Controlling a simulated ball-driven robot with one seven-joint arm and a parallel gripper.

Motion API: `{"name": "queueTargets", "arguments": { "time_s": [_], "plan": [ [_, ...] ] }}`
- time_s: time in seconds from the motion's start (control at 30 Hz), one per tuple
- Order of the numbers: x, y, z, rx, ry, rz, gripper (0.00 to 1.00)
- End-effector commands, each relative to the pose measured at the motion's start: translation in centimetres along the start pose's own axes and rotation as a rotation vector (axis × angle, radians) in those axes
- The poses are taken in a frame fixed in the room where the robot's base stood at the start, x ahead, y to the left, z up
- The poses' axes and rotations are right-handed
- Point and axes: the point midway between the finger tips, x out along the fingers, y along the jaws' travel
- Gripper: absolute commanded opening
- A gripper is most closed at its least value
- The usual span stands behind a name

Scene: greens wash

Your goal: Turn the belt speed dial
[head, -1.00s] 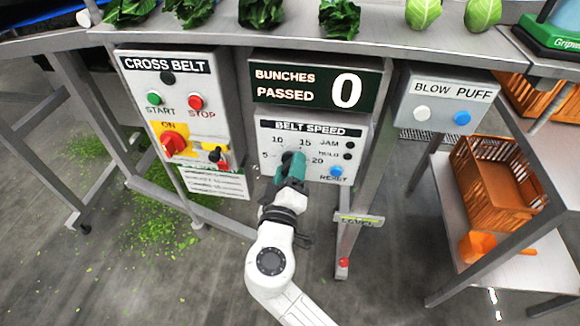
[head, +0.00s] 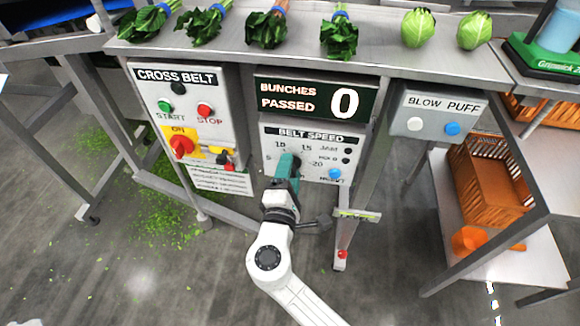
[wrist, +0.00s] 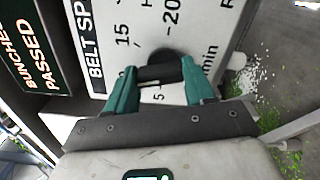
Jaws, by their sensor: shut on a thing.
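The belt speed panel (head: 318,138) is a white plate with a scale of numbers and a black dial. In the wrist view the black dial (wrist: 160,70) sits between the two green fingers of my gripper (wrist: 160,80). The gripper is shut on the dial's bar. In the head view my gripper (head: 286,168) is in front of the panel and covers most of the dial. I cannot tell exactly which number the dial points to. The blue reset button (head: 334,174) is to the right of the gripper.
The cross belt box (head: 185,105) with a red switch is to the left. The counter display (head: 315,100) reads 0 above the panel. The blow puff box (head: 436,116) is to the right. Greens lie on the belt table (head: 375,55) above. An orange crate (head: 490,180) stands at right.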

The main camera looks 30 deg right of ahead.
Motion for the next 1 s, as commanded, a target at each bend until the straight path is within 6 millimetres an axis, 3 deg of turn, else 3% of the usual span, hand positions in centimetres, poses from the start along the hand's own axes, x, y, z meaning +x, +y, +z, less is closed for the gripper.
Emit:
{"name": "queueTargets", "arguments": {
  "time_s": [0.4,0.97,1.0],
  "plan": [
    [-0.09,-0.03,-0.23,-0.199,0.005,-0.001,0.23],
    [-0.11,-0.16,-0.31,-0.23,0.006,0.0,0.23],
    [-0.11,-0.17,-0.31,-0.23,0.006,0.0,0.55]
  ]
}}
